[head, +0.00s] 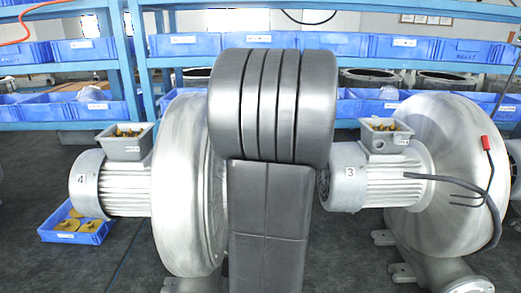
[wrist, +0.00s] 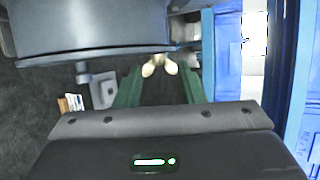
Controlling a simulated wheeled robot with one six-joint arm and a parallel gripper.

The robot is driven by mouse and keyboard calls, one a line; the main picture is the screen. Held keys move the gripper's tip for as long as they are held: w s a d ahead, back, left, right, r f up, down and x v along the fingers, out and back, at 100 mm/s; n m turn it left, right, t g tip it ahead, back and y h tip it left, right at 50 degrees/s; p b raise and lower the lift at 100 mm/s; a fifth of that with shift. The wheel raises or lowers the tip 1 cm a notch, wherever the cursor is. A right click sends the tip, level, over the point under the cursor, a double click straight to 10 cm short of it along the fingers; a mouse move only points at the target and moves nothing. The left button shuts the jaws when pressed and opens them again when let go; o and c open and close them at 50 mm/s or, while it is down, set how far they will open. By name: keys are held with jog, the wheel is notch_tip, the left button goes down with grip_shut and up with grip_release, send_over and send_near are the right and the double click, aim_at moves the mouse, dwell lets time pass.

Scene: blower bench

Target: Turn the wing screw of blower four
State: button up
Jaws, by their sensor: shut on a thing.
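Blower four (head: 185,185), a grey metal blower with a motor marked 4, stands left of centre in the head view. My own arm covers the middle of that view and hides my gripper there. In the wrist view my gripper (wrist: 159,78) has its two green fingers shut around the pale, two-lobed wing screw (wrist: 149,69). The screw's lobes show between and just beyond the fingertips. A large grey rounded metal body (wrist: 90,30), seemingly part of the blower, fills the upper left of the wrist view. The screw's shank cannot be made out.
Blower three (head: 440,180) stands on the right, with a dark red-tipped cable (head: 487,143). A blue tray (head: 75,225) with yellow parts lies on the floor at left. Blue shelving (head: 200,130) with bins runs along the back. Dark floor is free at the lower left.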

jog(key=shift+w+r+m+g+h+p, duration=0.15)
jog(key=shift+m+g+p, duration=0.15)
jog(key=shift+g+p, duration=0.95)
jog(key=shift+w+r+m+g+h+p, duration=0.1)
jog(key=shift+m+g+h+p, duration=0.15)
jog(key=shift+g+p, duration=0.95)
jog(key=shift+w+r+m+g+h+p, duration=0.15)
jog(key=shift+m+g+p, duration=0.2)
jog(key=shift+g+p, duration=0.9)
jog(key=o, duration=1)
